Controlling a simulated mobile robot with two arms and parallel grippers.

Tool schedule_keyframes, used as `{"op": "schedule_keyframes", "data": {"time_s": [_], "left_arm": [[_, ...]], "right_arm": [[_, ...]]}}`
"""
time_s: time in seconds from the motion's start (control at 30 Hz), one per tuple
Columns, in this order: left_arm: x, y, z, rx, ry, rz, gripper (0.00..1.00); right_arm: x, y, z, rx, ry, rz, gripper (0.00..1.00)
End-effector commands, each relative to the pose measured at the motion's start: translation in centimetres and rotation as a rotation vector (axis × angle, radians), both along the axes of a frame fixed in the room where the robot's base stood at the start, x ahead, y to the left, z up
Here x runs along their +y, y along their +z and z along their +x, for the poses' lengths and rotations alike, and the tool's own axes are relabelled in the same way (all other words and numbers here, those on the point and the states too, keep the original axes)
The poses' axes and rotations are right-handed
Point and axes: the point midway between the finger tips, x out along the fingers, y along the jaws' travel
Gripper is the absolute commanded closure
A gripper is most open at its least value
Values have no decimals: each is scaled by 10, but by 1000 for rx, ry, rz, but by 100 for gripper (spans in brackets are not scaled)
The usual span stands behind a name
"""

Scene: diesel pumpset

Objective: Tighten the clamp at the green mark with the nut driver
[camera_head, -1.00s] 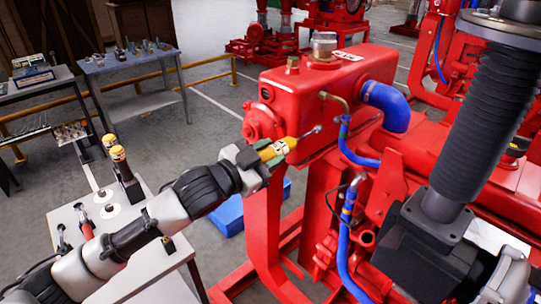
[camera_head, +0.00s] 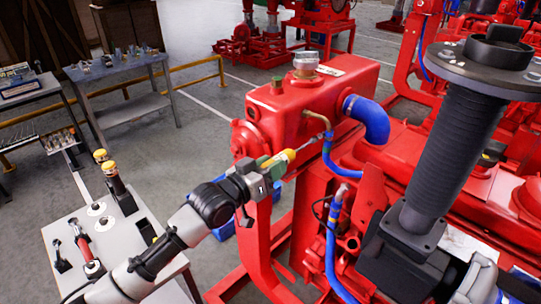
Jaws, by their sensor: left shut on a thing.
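The nut driver (camera_head: 285,158) has a yellow handle and a thin metal shaft. My left gripper (camera_head: 268,170) is shut on its handle in front of the red tank. The shaft points up and right, its tip close to the lower end of a brass pipe (camera_head: 318,117) and the top of a thin blue hose (camera_head: 327,152). The clamp at this joint is too small to make out clearly, and I cannot tell whether the tip touches it. I cannot pick out a green mark there.
The red pumpset (camera_head: 290,105) fills the middle and right, with a thick blue hose (camera_head: 372,118) nearby. A pale table (camera_head: 125,250) with tools is at lower left. Open floor lies behind it.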

Motion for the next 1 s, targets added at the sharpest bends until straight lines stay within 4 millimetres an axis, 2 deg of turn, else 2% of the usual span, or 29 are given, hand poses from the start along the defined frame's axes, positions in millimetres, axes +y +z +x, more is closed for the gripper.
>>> {"op": "schedule_keyframes", "data": {"time_s": [0.03, 0.23, 0.3, 0.4, 0.6, 0.73, 1.0], "left_arm": [[-1, 7, 0, 75, 0, -77, 100], [-1, 6, -1, 421, 0, -424, 100], [-1, -1, -1, 597, -2, -605, 100], [-1, 0, -1, 809, -4, -820, 100], [-1, 0, 0, 1099, -5, -1107, 100], [0, 0, 0, 1201, -4, -1206, 100], [-3, 0, 3, 1191, -2, -1195, 100]], "right_arm": [[2, 13, -1, 2, 0, 3, 55], [8, 37, -2, 3, 1, 10, 55], [8, 32, -2, 3, 1, 10, 55], [8, 31, -2, 3, 2, 9, 55], [6, 30, -2, 4, 2, 8, 55], [4, 30, -2, 3, 2, 4, 55], [1, 30, -1, 2, 3, 0, 55]]}}
